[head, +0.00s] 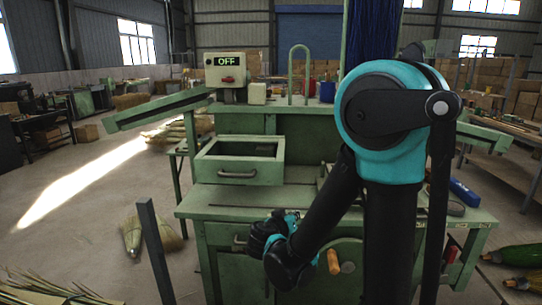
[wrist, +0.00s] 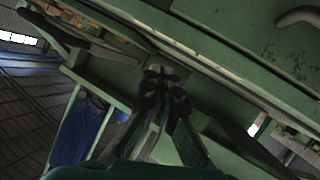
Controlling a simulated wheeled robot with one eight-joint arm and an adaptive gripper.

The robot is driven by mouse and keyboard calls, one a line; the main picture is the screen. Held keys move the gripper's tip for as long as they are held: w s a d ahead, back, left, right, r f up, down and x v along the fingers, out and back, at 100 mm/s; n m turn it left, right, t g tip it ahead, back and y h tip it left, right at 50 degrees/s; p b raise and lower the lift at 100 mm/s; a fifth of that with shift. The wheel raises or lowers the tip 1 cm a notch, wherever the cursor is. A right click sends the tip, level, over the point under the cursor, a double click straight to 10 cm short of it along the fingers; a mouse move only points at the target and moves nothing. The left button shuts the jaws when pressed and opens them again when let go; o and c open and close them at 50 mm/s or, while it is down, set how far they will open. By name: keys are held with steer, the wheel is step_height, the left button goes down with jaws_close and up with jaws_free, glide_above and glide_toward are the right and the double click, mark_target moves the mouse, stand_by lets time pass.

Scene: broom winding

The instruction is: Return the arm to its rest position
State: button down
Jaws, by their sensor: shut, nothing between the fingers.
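My arm comes down in front of the green winding machine (head: 240,205) in the head view, bent at a teal joint. My gripper (wrist: 164,82) shows in the wrist view with its dark fingers together and nothing between them. In the head view, the teal and black wrist is low before the machine's front, left of an orange crank handle (head: 334,262). The fingertips are hard to make out there. My arm hides part of the machine's right side.
An open green drawer box (head: 240,160) stands on the machine top. A control box (head: 226,70) reads OFF. A dark post (head: 156,250) stands at the front left. Brooms (head: 150,235) lie on the floor at left. A blue object (head: 464,192) lies at right. Floor at left is mostly clear.

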steer(key=s+d+f+g+y, duration=0.1)
steer(key=s+d+f+g, duration=0.6)
steer(key=d, duration=0.5)
steer(key=s+f+n+g+y, duration=0.1)
steer(key=s+f+y, duration=0.3)
steer(key=s, duration=0.7)
steer(key=shift+d+g+y, duration=0.15)
steer(key=shift+g+y, duration=0.25)
steer(key=shift+g, duration=0.1)
steer(key=shift+s, duration=0.1)
